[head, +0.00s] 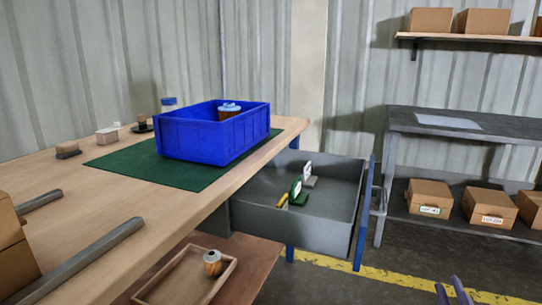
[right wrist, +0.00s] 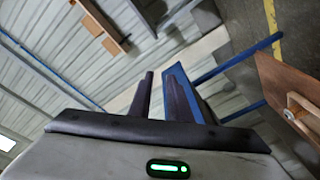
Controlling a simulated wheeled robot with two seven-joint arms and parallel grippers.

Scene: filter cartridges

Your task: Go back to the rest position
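My right gripper (head: 454,291) shows at the bottom right edge of the head view, over the floor and apart from the furniture. In the right wrist view its two dark fingers (right wrist: 161,97) stand apart with nothing between them. My left gripper is in neither view. A blue crate (head: 212,138) stands on the green mat (head: 112,160) on the table. A brown cartridge with a pale blue top (head: 229,107) shows inside the crate, its lower part hidden. An orange and white cartridge with a grey top (head: 212,263) stands in a wooden tray (head: 166,298) on the lower shelf.
A grey drawer (head: 290,228) is open under the table (head: 60,226), with small green, yellow and white items inside. Dark bars (head: 95,257) and cardboard boxes (head: 12,245) are at the left. A grey bench (head: 465,131) stands at the right. The floor (head: 400,285) near my right gripper is clear.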

